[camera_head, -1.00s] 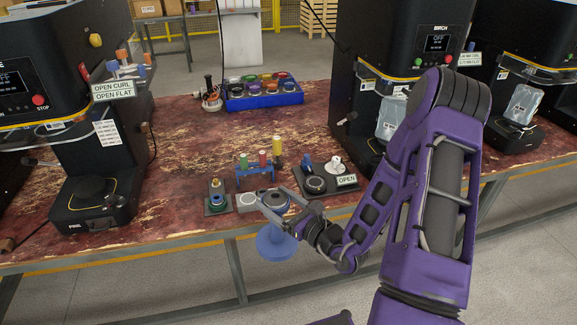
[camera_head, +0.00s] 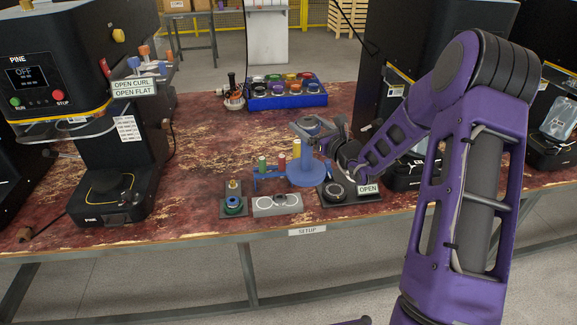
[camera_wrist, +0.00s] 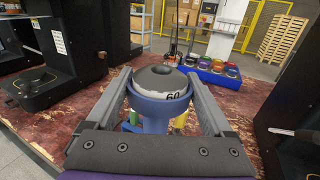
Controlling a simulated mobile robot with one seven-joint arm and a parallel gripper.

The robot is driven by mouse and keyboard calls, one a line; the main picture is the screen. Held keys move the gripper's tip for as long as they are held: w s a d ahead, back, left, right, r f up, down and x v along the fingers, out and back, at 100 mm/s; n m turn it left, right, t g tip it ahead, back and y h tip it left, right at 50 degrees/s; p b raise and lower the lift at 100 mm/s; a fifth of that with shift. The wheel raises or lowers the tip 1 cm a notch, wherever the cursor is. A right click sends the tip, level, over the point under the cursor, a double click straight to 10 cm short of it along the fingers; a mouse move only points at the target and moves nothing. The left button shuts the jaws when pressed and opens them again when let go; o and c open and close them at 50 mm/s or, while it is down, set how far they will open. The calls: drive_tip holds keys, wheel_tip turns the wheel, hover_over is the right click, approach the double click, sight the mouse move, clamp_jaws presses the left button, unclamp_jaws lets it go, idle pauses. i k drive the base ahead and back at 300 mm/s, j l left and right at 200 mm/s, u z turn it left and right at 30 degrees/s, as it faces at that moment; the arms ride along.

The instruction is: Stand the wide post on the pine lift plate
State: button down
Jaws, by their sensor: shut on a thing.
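My gripper (camera_head: 308,130) is shut on the wide post (camera_head: 305,170), a blue post with a flared disc foot. The post hangs upright above the table, in front of the blue rack. In the wrist view both fingers (camera_wrist: 160,82) clasp the post's blue collar (camera_wrist: 160,105), and its grey top with a "60" mark faces the camera.
A blue bin (camera_head: 287,97) stands behind. Table between rack and PINE machine is clear.

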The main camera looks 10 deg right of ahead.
sight(109, 183)
drive_tip(key=i+j, duration=0.25)
drive_tip(key=i, duration=0.15)
drive_tip(key=i+j, duration=0.25)
drive_tip(key=i, duration=0.1)
